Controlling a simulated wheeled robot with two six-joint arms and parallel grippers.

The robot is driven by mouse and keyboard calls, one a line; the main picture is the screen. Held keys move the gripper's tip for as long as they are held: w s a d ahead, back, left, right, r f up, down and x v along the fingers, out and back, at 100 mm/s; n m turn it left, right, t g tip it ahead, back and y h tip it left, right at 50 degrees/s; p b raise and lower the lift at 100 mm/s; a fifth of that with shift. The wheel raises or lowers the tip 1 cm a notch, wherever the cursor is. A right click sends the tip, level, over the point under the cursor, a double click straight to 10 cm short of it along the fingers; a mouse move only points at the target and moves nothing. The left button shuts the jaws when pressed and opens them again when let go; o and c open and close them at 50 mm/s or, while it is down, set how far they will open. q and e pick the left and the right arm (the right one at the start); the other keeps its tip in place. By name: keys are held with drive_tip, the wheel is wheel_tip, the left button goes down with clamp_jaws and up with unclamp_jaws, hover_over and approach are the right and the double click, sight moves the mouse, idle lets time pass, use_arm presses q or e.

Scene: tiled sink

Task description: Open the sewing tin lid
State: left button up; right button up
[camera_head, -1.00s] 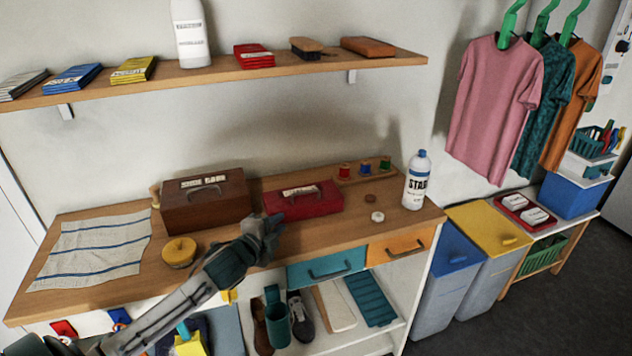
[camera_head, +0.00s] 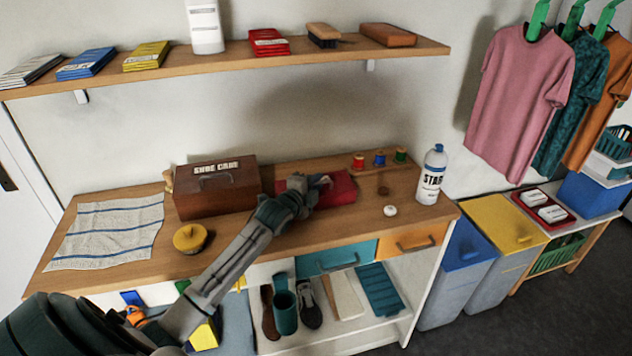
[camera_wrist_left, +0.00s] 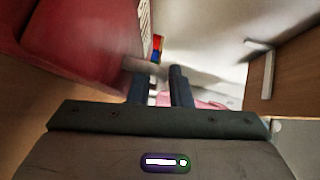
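The sewing tin is the red box (camera_head: 343,188) on the wooden counter, right of the brown shoe box. My left arm and gripper (camera_head: 318,182) reach over it and hide its left part and its label. In the left wrist view the red tin (camera_wrist_left: 80,45) fills the upper left, with a grey handle bar (camera_wrist_left: 143,64) by the fingertips. My left gripper (camera_wrist_left: 160,75) shows a gap between its fingers. I cannot tell if the handle lies between them. The lid looks closed. My right gripper is not in view.
The brown shoe box (camera_head: 215,190) stands just left of the tin. Behind it are thread spools (camera_head: 379,159); to the right are a white round item (camera_head: 390,210) and a starch bottle (camera_head: 432,176). A yellow-topped round tin (camera_head: 189,238) and striped cloth (camera_head: 105,232) lie left.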

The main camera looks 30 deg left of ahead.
use_arm(q)
drive_tip(key=shift+w+f, duration=0.1)
drive_tip(key=shift+w, duration=0.05)
drive_tip(key=shift+c, duration=0.2)
clamp_jaws()
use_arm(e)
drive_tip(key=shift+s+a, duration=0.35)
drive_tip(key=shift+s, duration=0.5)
